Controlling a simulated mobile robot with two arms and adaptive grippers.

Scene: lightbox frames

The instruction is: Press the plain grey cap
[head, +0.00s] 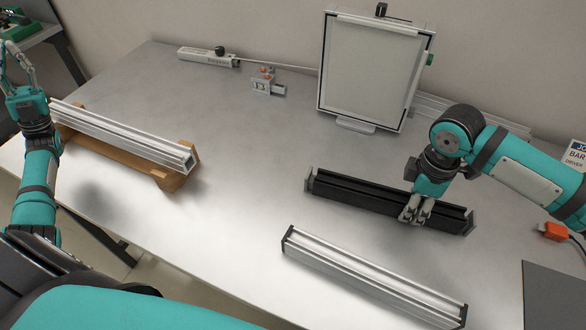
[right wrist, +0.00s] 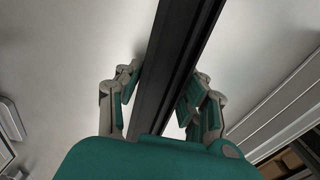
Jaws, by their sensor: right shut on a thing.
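A black grooved bar (head: 370,197) lies at the centre right of the table in the head view, with a grey cap (head: 309,180) at its left end and another grey cap (head: 472,222) at its right end. My right gripper (head: 415,210) is shut on this bar, right of its middle. In the right wrist view the bar (right wrist: 178,65) runs between the two fingers of the gripper (right wrist: 165,88). Neither end of the bar shows there. My left gripper (head: 18,62) is open and empty at the far left, above the table's edge.
A silver bar (head: 370,278) with dark ends lies in front. Another silver bar (head: 120,135) rests on a wooden cradle (head: 165,180) at left. An upright panel (head: 370,75) and a small clamp-like device (head: 266,83) stand behind. The table's middle is clear.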

